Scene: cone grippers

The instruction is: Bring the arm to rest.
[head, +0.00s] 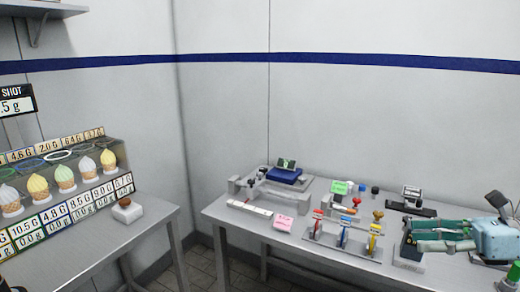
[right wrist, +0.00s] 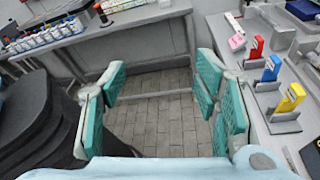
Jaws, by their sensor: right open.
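My right gripper (head: 414,236) comes in from the right edge in the head view, with teal finger pads, over the right end of the right-hand table. In the right wrist view, the same gripper (right wrist: 160,95) shows its teal pads spread wide on both sides. Nothing is between the pads; grey floor tiles show through the gap. My left gripper is in neither view.
The right-hand table (head: 240,222) holds a blue-topped device (head: 285,175), a pink block (head: 284,222) and red, blue and yellow levers (head: 343,238). The left-hand table (head: 150,225) carries an ice cream cone display (head: 65,178). Floor (right wrist: 150,125) between the tables is clear.

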